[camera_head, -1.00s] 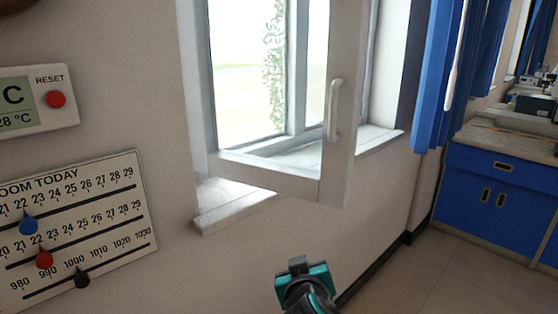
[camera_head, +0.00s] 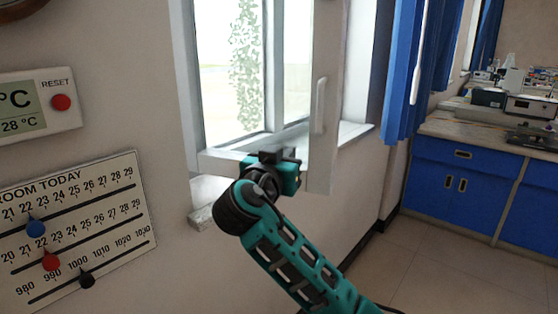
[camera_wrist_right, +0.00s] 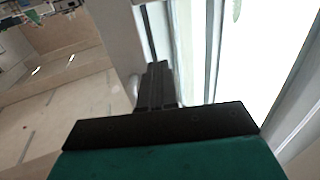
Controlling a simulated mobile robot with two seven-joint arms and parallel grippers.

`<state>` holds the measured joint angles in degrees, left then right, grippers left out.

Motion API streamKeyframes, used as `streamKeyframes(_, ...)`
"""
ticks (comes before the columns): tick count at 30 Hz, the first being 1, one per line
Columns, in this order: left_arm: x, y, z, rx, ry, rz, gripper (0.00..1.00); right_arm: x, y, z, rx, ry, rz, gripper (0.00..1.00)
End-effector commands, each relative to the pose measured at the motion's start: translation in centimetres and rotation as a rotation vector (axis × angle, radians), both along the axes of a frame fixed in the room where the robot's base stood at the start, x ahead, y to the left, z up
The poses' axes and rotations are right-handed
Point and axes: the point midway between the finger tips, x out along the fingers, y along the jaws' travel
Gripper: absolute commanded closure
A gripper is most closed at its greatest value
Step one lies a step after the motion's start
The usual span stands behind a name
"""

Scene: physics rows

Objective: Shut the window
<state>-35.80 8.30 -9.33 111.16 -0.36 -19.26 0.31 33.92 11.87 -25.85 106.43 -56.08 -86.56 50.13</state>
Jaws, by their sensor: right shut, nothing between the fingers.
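The window sash (camera_head: 324,150) has a white frame and stands open, swung into the room away from the window opening. Its white upright handle (camera_head: 320,105) is on the right-hand stile. My right gripper (camera_head: 268,157) is shut and empty, in front of the sash's bottom rail and left of the handle stile. Whether it touches the sash cannot be told. In the right wrist view the shut fingers (camera_wrist_right: 157,85) point toward the pale window frame (camera_wrist_right: 215,50). My left gripper is not in view.
The sill (camera_head: 208,208) juts from the wall below the window. A wall board with sliders (camera_head: 75,225) and a display with a red button (camera_head: 35,103) are at left. Blue curtains (camera_head: 405,75) hang right of the window. Blue cabinets (camera_head: 460,190) stand further right, beyond clear floor.

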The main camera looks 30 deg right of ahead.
Motion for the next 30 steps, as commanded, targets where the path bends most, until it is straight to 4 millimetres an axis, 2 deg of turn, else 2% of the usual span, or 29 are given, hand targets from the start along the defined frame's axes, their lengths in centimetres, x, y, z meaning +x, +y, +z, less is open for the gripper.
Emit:
streamKeyframes(1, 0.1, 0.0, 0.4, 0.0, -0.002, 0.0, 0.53, 0.8, -1.0, 0.3, -0.004, -0.001, -0.004, 1.0)
streamKeyframes(6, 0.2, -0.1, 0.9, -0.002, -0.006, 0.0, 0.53, 3.0, -3.5, 0.2, -0.002, 0.001, -0.003, 1.0)
streamKeyframes(12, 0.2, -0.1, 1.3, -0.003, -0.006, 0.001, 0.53, 4.8, -5.4, 0.1, -0.001, 0.001, 0.0, 1.0)
streamKeyframes(30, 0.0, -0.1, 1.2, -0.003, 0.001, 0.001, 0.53, 5.6, -6.2, -0.1, 0.0, 0.001, 0.009, 1.0)
